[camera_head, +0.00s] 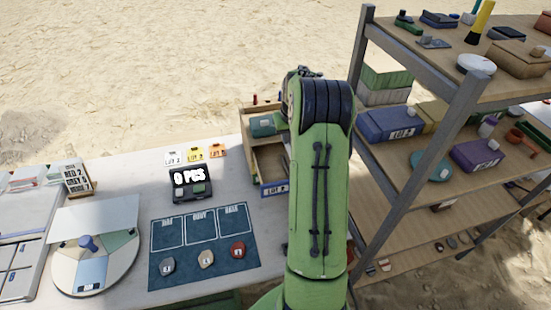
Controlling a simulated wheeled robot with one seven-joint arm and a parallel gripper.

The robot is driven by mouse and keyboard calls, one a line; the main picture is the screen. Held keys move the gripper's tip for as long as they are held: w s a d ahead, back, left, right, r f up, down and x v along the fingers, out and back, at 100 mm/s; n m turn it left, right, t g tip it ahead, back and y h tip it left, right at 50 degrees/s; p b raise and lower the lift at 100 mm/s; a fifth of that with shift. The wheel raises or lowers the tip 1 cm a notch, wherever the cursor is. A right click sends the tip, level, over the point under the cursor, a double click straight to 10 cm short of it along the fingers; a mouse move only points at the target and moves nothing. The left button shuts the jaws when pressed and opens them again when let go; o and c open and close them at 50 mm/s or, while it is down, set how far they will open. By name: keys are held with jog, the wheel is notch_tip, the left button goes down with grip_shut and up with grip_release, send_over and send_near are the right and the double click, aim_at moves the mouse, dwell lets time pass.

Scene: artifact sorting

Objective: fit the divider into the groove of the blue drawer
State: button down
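A wooden drawer cabinet (246,124) stands at the back right of the table, left of my green arm. A drawer is pulled out of it, with an open wooden inside and a blue front (273,190) with a "LOT" label. My arm covers the drawer's right part. I cannot make out a groove inside it. I cannot pick out the divider for sure. My gripper is not visible; my arm's upper end is at the cabinet and hides what lies behind it.
A round sorting wheel (95,280) and a white tray stand left. A metal-framed shelf (404,160) with boxes stands close right of my arm.

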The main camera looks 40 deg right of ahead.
jog(key=f, duration=0.9)
jog(key=shift+s, duration=0.4)
jog(key=shift+f+b, duration=0.1)
jog(key=shift+b, duration=0.2)
jog(key=c, duration=1.8)
grip_release()
jog(key=shift+f, duration=0.15)
jog(key=o, duration=0.5)
jog(key=shift+c, duration=0.2)
